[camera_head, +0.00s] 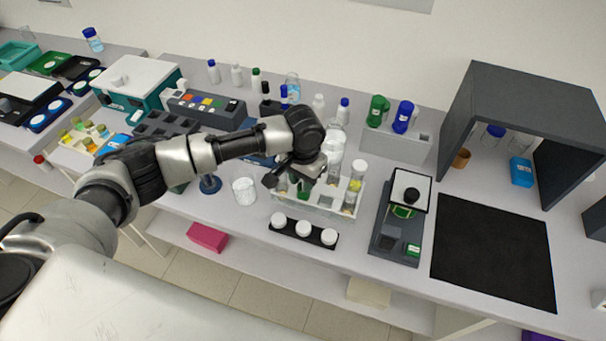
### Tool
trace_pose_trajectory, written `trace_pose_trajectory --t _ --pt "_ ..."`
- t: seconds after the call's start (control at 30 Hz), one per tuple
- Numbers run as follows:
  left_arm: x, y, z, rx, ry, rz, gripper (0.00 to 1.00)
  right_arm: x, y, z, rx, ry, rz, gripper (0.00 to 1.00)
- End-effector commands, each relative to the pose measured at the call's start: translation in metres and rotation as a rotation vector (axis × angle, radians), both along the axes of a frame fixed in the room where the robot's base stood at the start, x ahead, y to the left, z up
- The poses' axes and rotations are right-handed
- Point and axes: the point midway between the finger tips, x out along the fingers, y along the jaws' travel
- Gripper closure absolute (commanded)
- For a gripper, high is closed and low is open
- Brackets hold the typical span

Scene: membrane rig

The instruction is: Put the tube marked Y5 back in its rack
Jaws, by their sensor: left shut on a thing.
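My left gripper (294,179) is above the left part of a clear rack (325,211) and points down. It is shut on a tube, mostly hidden by the gripper and wrist; some green shows below the jaws. I cannot read a Y5 mark on any tube. White-capped tubes stand upright just right of the gripper, one at the rack's right end (355,183). Whether the held tube's lower end is inside the rack or above it, I cannot tell. My right gripper is not in view.
A black strip with white round caps (303,231) lies in front of the rack. A glass beaker (244,190) is to the left, a balance (396,240) to the right. A grey block with green and blue caps (394,145) stands behind. A black mat (492,250) lies clear at right.

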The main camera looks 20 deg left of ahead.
Motion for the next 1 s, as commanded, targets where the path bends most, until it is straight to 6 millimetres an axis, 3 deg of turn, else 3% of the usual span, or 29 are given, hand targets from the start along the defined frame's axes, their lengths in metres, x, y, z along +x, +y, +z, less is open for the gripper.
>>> trace_pose_trajectory --t 0.93,0.97,1.0 --pt "-0.0001 -0.0003 -0.0084 0.0 0.0 0.0 0.98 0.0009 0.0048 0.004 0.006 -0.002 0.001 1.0" --pt "0.0001 -0.0002 -0.0086 0.0 0.0 0.0 0.68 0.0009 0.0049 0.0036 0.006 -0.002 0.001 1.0" --pt "0.0001 -0.0002 -0.0086 0.0 0.0 0.0 0.62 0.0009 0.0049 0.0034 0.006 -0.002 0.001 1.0"
